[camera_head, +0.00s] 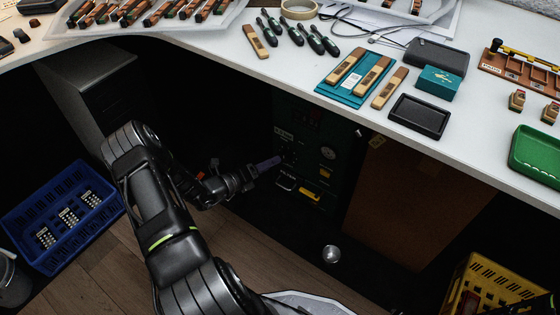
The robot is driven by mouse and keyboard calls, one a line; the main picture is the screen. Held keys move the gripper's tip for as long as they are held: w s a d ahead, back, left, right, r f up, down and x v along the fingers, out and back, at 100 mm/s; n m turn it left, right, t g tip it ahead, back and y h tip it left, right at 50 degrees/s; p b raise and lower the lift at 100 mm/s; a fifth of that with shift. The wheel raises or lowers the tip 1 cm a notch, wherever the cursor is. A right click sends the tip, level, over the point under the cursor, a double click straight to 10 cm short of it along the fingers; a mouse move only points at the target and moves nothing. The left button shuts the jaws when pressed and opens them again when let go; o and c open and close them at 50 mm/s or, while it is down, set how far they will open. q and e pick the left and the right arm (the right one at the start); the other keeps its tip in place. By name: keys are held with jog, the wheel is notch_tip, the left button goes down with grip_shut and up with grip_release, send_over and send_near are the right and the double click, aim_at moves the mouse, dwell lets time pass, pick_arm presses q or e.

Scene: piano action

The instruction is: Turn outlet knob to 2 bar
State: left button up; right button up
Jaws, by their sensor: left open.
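A dark green panel unit (312,128) stands under the bench in shadow. It carries a small round gauge (328,152) and a yellow part (308,193) lower down. The outlet knob cannot be told apart clearly in the dark; the gauge reading is too small to read. My left arm comes up from the bottom and reaches right under the bench. My left gripper (266,164) is open, with its tip close to the left part of the panel front. I cannot tell whether it touches anything there. My right gripper is not in view.
The white bench top (300,85) overhangs the panel, with screwdrivers, wooden parts and a green tray (537,155) on it. A brown board (415,205) stands right of the panel. A blue crate (62,215) and a yellow crate (495,285) are at the sides.

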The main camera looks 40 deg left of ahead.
aim_at(283, 158)
pick_arm(q)
jog(key=b+x, duration=0.1)
jog(key=x, duration=0.3)
jog(key=shift+w+d+f+b, duration=0.1)
jog(key=shift+f+b, duration=0.15)
jog(key=shift+b, duration=0.05)
jog(key=shift+w+d, duration=0.1)
jog(key=shift+w, duration=0.55)
jog(key=shift+c, duration=0.6)
grip_shut()
